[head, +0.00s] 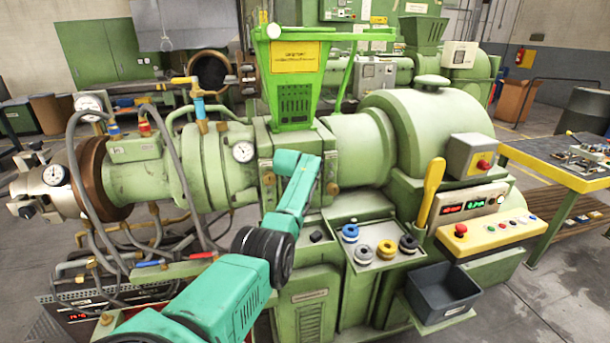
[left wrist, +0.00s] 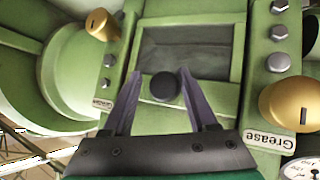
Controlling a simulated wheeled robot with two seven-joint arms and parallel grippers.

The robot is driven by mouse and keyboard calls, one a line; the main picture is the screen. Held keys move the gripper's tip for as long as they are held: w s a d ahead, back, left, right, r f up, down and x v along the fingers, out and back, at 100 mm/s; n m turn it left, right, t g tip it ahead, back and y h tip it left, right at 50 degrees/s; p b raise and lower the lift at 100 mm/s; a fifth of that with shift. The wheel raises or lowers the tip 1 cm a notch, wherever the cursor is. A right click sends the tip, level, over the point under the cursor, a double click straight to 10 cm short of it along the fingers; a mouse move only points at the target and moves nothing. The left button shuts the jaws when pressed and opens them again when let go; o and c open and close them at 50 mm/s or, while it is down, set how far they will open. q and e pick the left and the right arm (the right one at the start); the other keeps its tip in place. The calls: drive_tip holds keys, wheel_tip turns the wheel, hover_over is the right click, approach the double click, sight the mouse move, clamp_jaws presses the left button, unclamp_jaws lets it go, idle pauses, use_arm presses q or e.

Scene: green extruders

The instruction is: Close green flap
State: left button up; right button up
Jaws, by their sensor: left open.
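The green flap (left wrist: 236,60) appears in the left wrist view as a green frame around a dark grey, window-like area. I cannot tell how far it stands open. A round black knob (left wrist: 166,88) sits on its near edge. My left gripper (left wrist: 160,74) is open, with one finger on each side of the knob and a gap to both. Contact is not visible. In the head view my left arm reaches to the front of the green extruder (head: 290,140) below the hopper. The arm hides the flap and gripper there. My right gripper is not in view.
Brass knobs (left wrist: 290,103) and bolts flank the flap, with "Grease" labels nearby. Hoses and gauges (head: 243,151) lie left of the arm. A tray of coloured rings (head: 386,249), a yellow lever (head: 430,190) and a control panel (head: 490,230) stand to the right.

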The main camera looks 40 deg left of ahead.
use_arm(q)
drive_tip(key=shift+a+r, duration=0.3)
drive_tip(key=shift+r, duration=0.4)
drive_tip(key=shift+s+d+r, duration=0.1)
drive_tip(key=shift+s+r, duration=0.15)
drive_tip(key=shift+s, duration=0.3)
drive_tip(key=d+f+b+v, duration=0.1)
drive_tip(key=b+v, duration=0.2)
drive_tip(key=v, duration=0.9)
drive_tip(key=shift+s+d+r, duration=0.2)
drive_tip(key=shift+s+r, duration=0.05)
drive_tip(key=shift+s, duration=0.2)
